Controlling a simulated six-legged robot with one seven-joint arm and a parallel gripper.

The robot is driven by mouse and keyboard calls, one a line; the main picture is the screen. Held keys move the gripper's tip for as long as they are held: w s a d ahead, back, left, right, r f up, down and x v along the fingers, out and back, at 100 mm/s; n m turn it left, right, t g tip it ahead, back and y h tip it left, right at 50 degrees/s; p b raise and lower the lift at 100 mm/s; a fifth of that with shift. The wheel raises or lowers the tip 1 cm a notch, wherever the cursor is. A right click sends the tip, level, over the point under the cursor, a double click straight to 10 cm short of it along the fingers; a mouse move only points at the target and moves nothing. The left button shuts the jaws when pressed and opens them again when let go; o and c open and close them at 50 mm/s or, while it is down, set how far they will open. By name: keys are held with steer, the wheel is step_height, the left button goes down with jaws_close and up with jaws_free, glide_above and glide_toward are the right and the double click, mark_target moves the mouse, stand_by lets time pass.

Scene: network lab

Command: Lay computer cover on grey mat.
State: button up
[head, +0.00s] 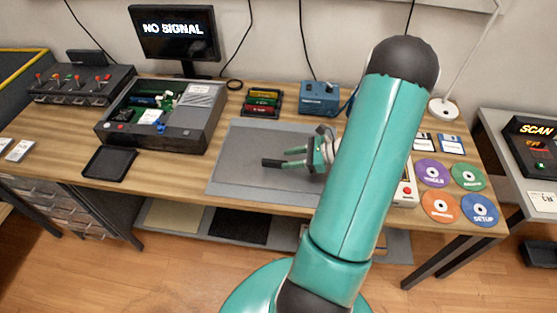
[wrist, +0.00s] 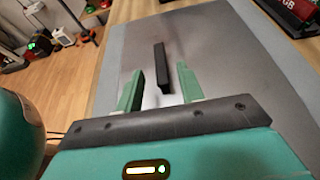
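The computer cover (head: 250,148) is a flat dark grey panel with a black bar handle (head: 270,162). It lies on the grey mat (head: 215,186), whose lighter border shows around it. The wrist view also shows the cover (wrist: 215,60), its handle (wrist: 161,65) and the mat's border (wrist: 113,70). My gripper (head: 284,157) is above the cover, by the handle. In the wrist view my gripper (wrist: 160,80) is open, with the handle between and beyond its green fingers and gaps on both sides. My arm hides the right part of the mat.
An open computer case (head: 165,115) stands left of the mat, with a black tray (head: 109,162) in front. A card rack (head: 262,102) and a blue box (head: 319,98) stand behind the mat. Discs (head: 433,173) and floppy disks (head: 450,143) lie at the right.

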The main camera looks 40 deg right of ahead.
steer(key=v, duration=0.6)
steer(key=w+a+r+n+g+h, duration=0.1)
steer(key=w+a+r+n+g, duration=0.1)
steer(key=a+r+n+g, duration=0.5)
steer(key=w+a+r+n+g+h, duration=0.1)
steer(key=w+a+r+n, duration=0.35)
steer(key=a, duration=0.65)
steer(key=s+a+r+n+t+h, duration=0.1)
steer(key=s+a+r+n+h, duration=0.2)
steer(key=a+r+n, duration=0.3)
steer(key=s+a+r+n+t+h, duration=0.1)
steer(key=s+a+r+n+h, duration=0.2)
steer(key=s+a+r+n, duration=0.2)
steer(key=a+r+n, duration=0.2)
steer(key=a+n, duration=0.2)
steer(key=n, duration=0.2)
steer(key=shift+a+t, duration=0.4)
